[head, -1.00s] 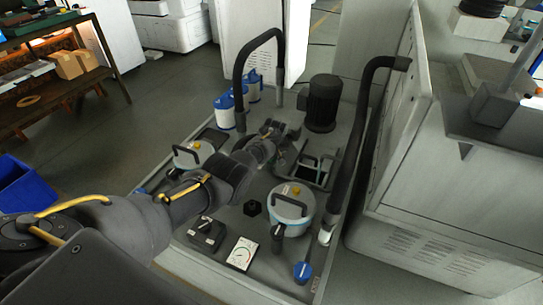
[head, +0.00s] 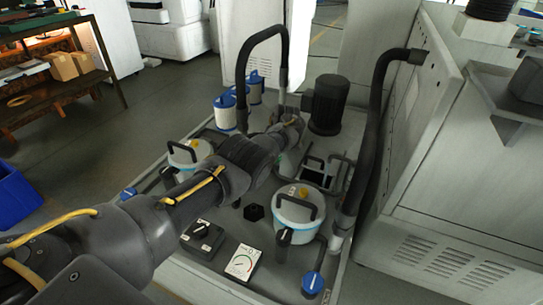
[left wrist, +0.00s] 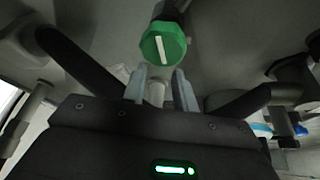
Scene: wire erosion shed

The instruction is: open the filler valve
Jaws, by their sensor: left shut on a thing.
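A green knob (left wrist: 163,44) with a white bar across its face shows at the top centre of the left wrist view; I take it for the filler valve. My left gripper's two fingers (left wrist: 161,84) close at the knob's near edge, one on each side, and are shut on it. In the head view my left gripper (head: 293,119) is at the back of the skid, by the foot of the black arched hose (head: 264,40) and left of the dark motor. The green knob cannot be made out there. My right gripper is in neither view.
The skid (head: 185,268) carries a dark motor (head: 328,104), blue and white canisters (head: 225,113), two lidded pots (head: 295,212) (head: 188,153), a dial gauge (head: 242,262) and a blue knob (head: 313,284). A thick black hose (head: 372,140) rises beside the grey machine (head: 440,150).

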